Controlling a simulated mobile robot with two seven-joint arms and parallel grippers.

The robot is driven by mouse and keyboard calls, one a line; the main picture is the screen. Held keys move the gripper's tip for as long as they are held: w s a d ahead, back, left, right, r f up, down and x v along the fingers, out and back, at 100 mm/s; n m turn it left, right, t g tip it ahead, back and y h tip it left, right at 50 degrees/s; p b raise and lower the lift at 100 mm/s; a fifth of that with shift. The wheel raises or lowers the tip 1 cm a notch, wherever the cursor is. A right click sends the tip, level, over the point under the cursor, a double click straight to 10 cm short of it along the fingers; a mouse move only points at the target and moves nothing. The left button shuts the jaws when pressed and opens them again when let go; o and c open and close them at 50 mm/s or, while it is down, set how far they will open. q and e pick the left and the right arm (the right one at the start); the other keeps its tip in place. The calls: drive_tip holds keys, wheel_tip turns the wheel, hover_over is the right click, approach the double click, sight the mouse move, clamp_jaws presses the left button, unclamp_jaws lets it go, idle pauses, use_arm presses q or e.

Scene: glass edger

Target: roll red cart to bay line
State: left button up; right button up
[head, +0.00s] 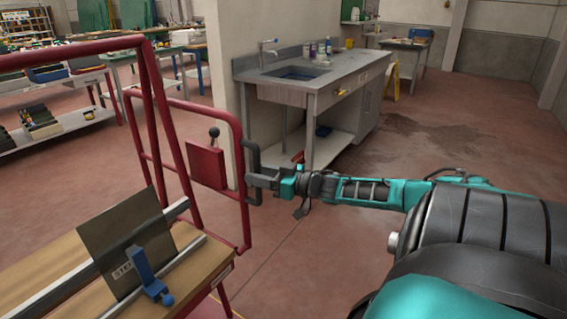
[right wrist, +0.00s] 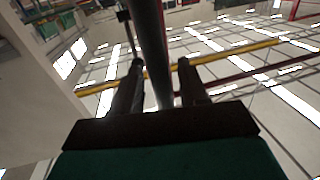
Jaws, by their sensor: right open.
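The red cart (head: 241,130) stands at the left in the head view, with a tall red tube frame and a red plate (head: 206,165) carrying a black-knobbed lever (head: 214,133). A dark grey upright handle (head: 248,150) is at the right edge of its frame. My right gripper (head: 253,181) reaches in from the right at this handle. In the right wrist view, a dark bar (right wrist: 155,50) passes between my two separated fingers (right wrist: 158,75); the jaws are open around it, and contact is not clear. My left gripper is out of view.
A wooden bench (head: 50,262) with metal rails, a dark glass pane (head: 115,232) and a blue clamp (head: 145,268) is at front left. A sink counter (head: 335,78) stands behind the cart. The red floor (head: 440,150) at right is clear, with a dark stain. A yellow strip shows at bottom left.

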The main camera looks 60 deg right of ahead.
use_arm(q)
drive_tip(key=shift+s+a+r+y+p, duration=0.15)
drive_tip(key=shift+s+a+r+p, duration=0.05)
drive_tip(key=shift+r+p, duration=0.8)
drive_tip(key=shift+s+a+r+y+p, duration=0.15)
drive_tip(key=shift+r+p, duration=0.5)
drive_tip(key=shift+p, duration=0.5)
use_arm(e)
drive_tip(key=v, duration=1.2)
drive_tip(key=shift+r, duration=0.1)
